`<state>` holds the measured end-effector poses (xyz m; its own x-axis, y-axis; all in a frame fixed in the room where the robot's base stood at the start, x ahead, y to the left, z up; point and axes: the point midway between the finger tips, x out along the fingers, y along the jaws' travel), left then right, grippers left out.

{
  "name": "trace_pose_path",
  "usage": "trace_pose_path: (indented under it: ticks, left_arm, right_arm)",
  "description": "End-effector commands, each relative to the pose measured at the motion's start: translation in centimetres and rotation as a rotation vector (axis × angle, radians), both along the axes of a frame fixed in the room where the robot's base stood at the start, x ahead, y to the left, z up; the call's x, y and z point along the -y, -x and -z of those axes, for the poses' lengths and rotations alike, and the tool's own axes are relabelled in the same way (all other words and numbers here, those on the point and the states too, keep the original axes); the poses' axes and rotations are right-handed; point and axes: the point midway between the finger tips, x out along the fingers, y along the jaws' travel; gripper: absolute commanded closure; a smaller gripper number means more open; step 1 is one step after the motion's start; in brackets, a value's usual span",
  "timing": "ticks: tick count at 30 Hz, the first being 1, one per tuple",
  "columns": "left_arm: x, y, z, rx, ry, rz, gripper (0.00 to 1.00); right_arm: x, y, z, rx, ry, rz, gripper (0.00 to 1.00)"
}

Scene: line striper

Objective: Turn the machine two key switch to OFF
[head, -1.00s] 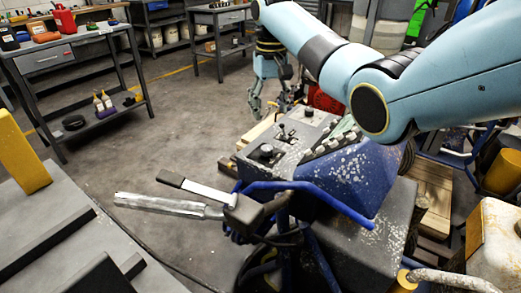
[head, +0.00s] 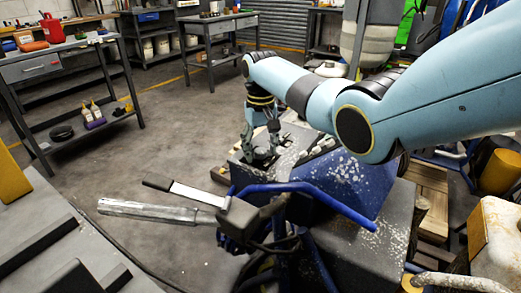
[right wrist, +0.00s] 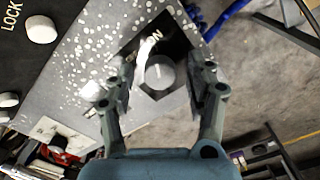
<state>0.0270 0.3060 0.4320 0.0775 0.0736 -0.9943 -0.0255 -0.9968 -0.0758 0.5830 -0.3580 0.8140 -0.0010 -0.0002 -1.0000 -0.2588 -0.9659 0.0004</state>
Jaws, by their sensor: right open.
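The machine's control panel (head: 290,160) is grey with white paint specks, on the blue striper body. In the right wrist view a round grey knob (right wrist: 160,72) with a light pointer line sits on a black plate, beside partly readable white lettering ending in "N" and a pale glare. My right gripper (head: 262,155) is over the near-left part of the panel, fingers pointing down. In the wrist view the open fingers (right wrist: 157,82) stand on either side of the knob, with gaps visible; I cannot tell their exact height above the panel. My left gripper is not in view.
A blue tube handle (head: 310,188) and a grey lever grip (head: 155,210) stand in front of the panel. Other knobs and a "LOCK" label (right wrist: 12,18) show in the wrist view. A grey bench (head: 45,230) is at the lower left. Open floor lies beyond.

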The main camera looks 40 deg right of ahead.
Motion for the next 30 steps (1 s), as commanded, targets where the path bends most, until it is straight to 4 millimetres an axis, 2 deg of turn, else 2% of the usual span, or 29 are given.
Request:
trace_pose_path:
  ticks: [7, 19, 30]
  left_arm:
    - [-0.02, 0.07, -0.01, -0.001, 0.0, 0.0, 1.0]
    - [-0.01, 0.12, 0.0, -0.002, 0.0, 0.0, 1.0]
    - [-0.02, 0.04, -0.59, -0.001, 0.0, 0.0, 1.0]
  right_arm:
    - [0.0, -0.02, 0.0, 0.001, 0.0, 0.0, 0.46]
    - [0.0, -0.02, -0.01, 0.001, 0.0, 0.0, 0.98]
    - [-0.02, -0.05, -0.17, 0.001, -0.001, -0.058, 1.0]
